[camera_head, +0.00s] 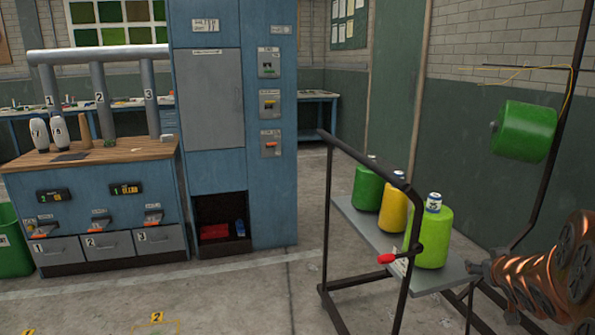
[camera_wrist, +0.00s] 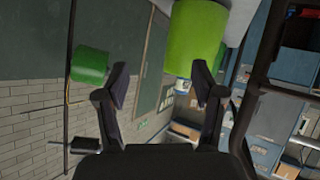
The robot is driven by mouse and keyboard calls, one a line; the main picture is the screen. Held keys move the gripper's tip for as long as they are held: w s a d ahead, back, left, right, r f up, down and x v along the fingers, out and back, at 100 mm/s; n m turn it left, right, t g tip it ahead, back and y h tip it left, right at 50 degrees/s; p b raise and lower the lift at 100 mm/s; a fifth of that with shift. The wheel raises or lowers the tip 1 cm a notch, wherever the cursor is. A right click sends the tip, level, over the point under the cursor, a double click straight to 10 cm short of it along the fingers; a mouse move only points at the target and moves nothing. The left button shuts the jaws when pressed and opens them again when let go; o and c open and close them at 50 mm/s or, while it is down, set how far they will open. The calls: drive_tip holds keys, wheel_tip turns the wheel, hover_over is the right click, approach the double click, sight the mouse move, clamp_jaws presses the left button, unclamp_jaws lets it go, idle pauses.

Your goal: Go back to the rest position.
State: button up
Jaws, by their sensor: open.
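My gripper (camera_wrist: 160,84) shows in the wrist view with its two dark fingers spread apart and nothing between them. In the head view my copper-coloured arm comes in from the right edge, and its end is beside the cart, near the right end of its shelf. A lime-green spool (camera_head: 430,235) stands upright on the cart's grey shelf (camera_head: 362,232). In the wrist view the lime spool (camera_wrist: 195,38) is beyond the fingertips, partly behind the right finger. I cannot tell the exact gap to it. No rest position is marked in view.
A yellow spool (camera_head: 393,210) and a green spool (camera_head: 366,190) share the shelf. A green spool (camera_head: 525,131) hangs at right. A blue cabinet (camera_head: 230,120) and drawer bench (camera_head: 95,205) stand left. Floor before them is clear.

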drive_tip(key=s+a+f+g+y, duration=0.2)
drive_tip(key=s+a+f+g, duration=0.35)
drive_tip(key=s+a, duration=1.1)
drive_tip(key=s+a+f+g+y, duration=0.2)
drive_tip(key=s+a+g, duration=0.9)
drive_tip(key=s, duration=0.9)
wheel_tip(320, 180, up, 20)
drive_tip(key=a+t+p, duration=0.2)
drive_tip(key=t+p, duration=0.1)
drive_tip(key=p, duration=1.4)
drive_tip(key=shift+f+n+p, duration=0.25)
drive_tip(key=shift+n+p, duration=0.15)
drive_tip(key=shift+s, duration=0.1)
